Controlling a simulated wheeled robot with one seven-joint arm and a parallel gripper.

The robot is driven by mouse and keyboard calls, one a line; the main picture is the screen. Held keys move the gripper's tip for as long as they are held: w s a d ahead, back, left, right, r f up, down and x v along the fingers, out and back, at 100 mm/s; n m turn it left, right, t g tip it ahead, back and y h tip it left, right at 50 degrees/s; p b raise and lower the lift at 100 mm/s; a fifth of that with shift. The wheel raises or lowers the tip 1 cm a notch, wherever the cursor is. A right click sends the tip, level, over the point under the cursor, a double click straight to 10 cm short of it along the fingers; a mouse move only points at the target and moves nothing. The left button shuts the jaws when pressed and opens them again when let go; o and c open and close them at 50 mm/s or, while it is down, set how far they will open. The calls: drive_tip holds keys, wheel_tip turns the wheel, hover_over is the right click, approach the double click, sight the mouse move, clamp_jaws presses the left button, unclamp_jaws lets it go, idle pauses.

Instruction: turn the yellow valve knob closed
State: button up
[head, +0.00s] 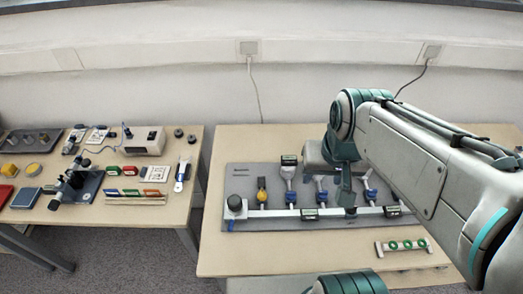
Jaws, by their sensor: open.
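The yellow valve knob (262,184) is on a short vertical branch at the left part of a grey panel (243,172), above a white horizontal pipe. Its exact handle angle is too small to tell. My gripper (347,199) points down over the right half of the panel, to the right of the yellow knob and apart from it. It is open, and I see nothing held in it. My arm comes in from the right and hides part of the panel's upper right.
Blue valves (291,197) sit on the branches right of the yellow knob. A dark round knob (234,203) stands at the pipe's left end. A strip with green rings (405,245) lies at the table's front right. A second table with tools stands left, across a gap.

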drive_tip(key=w+a+f+m+g+y+b, duration=0.2)
drive_tip(key=w+a+f+m+y+b, duration=0.15)
drive_tip(key=w+f+m, duration=0.45)
drive_tip(key=m+b, duration=0.4)
drive_tip(key=m, duration=0.5)
approach(263, 193)
drive_tip(key=shift+g+y, duration=0.3)
drive_tip(key=shift+y, duration=0.05)
drive_tip(key=b+x, duration=0.1)
drive_tip(key=x, duration=0.3)
drive_tip(key=b+x, duration=0.1)
drive_tip(key=x, duration=0.3)
drive_tip(key=shift+w+f, duration=0.2)
drive_tip(key=shift+f, duration=0.25)
drive_tip(key=shift+c, duration=0.3)
drive_tip(key=shift+d, duration=0.1)
drive_tip(key=c, duration=0.9)
